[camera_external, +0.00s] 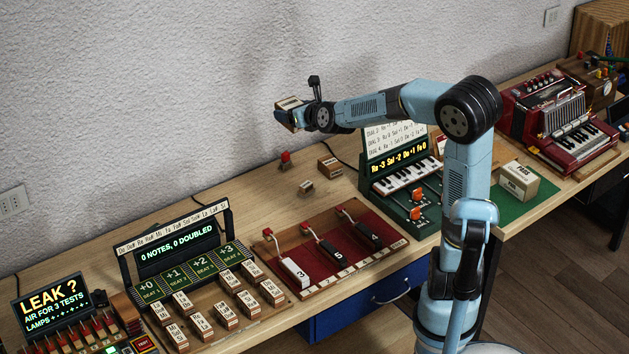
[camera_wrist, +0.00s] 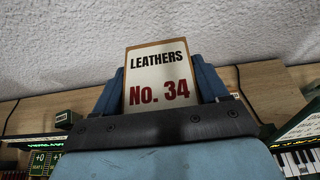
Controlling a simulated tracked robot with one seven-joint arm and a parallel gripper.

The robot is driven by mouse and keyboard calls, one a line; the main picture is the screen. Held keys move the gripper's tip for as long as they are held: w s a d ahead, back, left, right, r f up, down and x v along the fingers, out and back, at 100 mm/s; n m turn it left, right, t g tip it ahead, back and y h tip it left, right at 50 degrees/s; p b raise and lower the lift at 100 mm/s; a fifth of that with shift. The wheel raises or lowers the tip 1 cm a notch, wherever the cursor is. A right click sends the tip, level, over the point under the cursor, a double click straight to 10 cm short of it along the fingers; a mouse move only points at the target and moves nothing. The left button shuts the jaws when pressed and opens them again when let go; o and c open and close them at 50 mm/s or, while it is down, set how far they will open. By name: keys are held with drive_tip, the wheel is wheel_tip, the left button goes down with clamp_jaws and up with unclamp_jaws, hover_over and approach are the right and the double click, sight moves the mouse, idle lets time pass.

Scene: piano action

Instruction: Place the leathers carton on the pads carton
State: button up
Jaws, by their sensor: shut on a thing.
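The leathers carton (camera_wrist: 158,78) has a cream face marked "LEATHERS No. 34" and a brown edge. My gripper (camera_external: 290,114) is shut on it, with blue fingers on both sides in the wrist view. In the external view the leathers carton (camera_external: 289,103) is held high above the bench, near the wall, partly hidden by the gripper. The pads carton (camera_external: 519,180), a pale box marked "PADS", stands on a green mat at the right, behind my arm. The gripper is well to the left of it and higher.
A green console with small keys (camera_external: 405,175) and a red accordion (camera_external: 560,120) stand on either side of the mat (camera_external: 508,211). Small wooden blocks (camera_external: 330,167) lie on the bench below the gripper. A red board with levers (camera_external: 335,245) stands nearer.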

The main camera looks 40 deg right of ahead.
drive_tip(key=s+d+r+m+g+h, duration=0.2)
drive_tip(key=d+m+h, duration=0.3)
drive_tip(key=d, duration=1.2)
drive_tip(key=s+d+r+m+g+h, duration=0.15)
drive_tip(key=d+m+h, duration=0.3)
drive_tip(key=d, duration=1.25)
drive_tip(key=s+d+m+g+h, duration=0.4)
drive_tip(key=s+d, duration=0.3)
drive_tip(key=d, duration=0.5)
drive_tip(key=s+d+f+m+g, duration=0.2)
drive_tip(key=s+d+m+g, duration=0.35)
drive_tip(key=s, duration=0.65)
drive_tip(key=s+d+f+m+g, duration=0.3)
drive_tip(key=s+d+g, duration=0.3)
drive_tip(key=s+d, duration=0.45)
drive_tip(key=y, duration=0.1)
hover_over(521, 172)
drive_tip(key=a, duration=0.1)
drive_tip(key=shift+m, duration=0.3)
drive_tip(key=f, duration=2.6)
drive_tip(key=shift+s+a+f, duration=0.1)
drive_tip(key=shift+s, duration=0.3)
drive_tip(key=shift+w+d+f, duration=0.25)
drive_tip(key=shift+d+f, duration=0.1)
drive_tip(key=shift+f, duration=0.05)
drive_tip(key=shift+w+d+f, duration=0.15)
drive_tip(key=shift+d+f, duration=0.1)
drive_tip(key=shift+f, duration=1.6)
